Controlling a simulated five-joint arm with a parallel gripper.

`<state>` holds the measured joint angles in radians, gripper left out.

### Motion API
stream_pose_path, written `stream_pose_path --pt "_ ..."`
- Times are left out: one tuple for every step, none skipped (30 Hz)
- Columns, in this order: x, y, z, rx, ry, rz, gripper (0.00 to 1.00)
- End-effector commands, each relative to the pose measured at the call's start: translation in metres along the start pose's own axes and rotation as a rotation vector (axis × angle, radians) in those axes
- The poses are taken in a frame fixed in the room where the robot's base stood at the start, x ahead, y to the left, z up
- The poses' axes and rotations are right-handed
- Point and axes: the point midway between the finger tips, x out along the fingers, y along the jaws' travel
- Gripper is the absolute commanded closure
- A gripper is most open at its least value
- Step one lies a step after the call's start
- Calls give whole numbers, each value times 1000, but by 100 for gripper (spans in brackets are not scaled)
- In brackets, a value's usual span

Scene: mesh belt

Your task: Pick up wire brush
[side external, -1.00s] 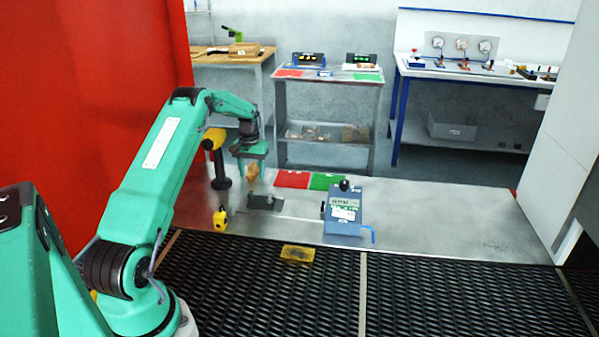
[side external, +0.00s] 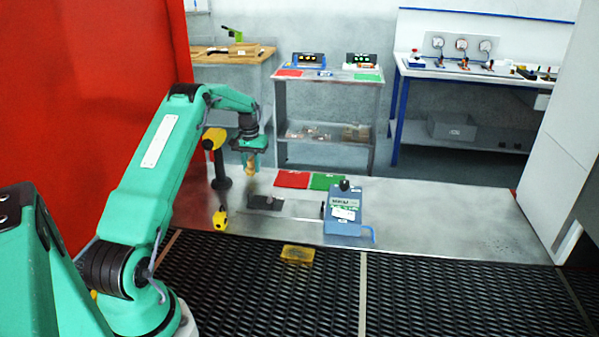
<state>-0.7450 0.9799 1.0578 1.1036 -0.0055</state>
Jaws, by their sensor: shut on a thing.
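My gripper (side external: 251,156) hangs from my green arm over the back left of the metal plate, near the yellow-headed black post. It is shut on a small tan piece, which I take to be the wire brush (side external: 251,168). The brush points downward below the jaws and looks clear of the plate. It is too small here to make out bristles, and the fingertips are not clearly seen.
Red and green mats (side external: 293,179) lie right of my gripper. A blue-grey device (side external: 343,212), a dark block (side external: 265,202) and a small yellow item (side external: 220,220) stand on the metal plate (side external: 440,215).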

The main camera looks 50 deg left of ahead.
Motion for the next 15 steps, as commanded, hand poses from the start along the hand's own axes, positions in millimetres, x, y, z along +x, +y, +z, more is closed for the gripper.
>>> stream_pose_path --pt "-8 0 -1 0 2 0 97" --pt "-12 0 -1 0 3 0 97" --pt "-18 0 -1 0 4 0 97" --pt "-23 0 -1 0 4 0 97" --pt "-24 6 3 2 1 0 97" --pt "-28 11 6 3 1 0 97" --pt "-30 15 8 4 1 0 97" --pt "-33 19 11 4 1 0 97" --pt "-37 25 14 3 2 0 97" --pt "-40 29 17 3 2 0 97" --pt "-43 34 19 4 2 0 97" --pt "-48 40 24 4 2 0 97" --pt "-51 45 26 3 2 0 97" --pt "-54 49 29 4 2 0 97" --pt "-58 56 33 4 2 0 97"
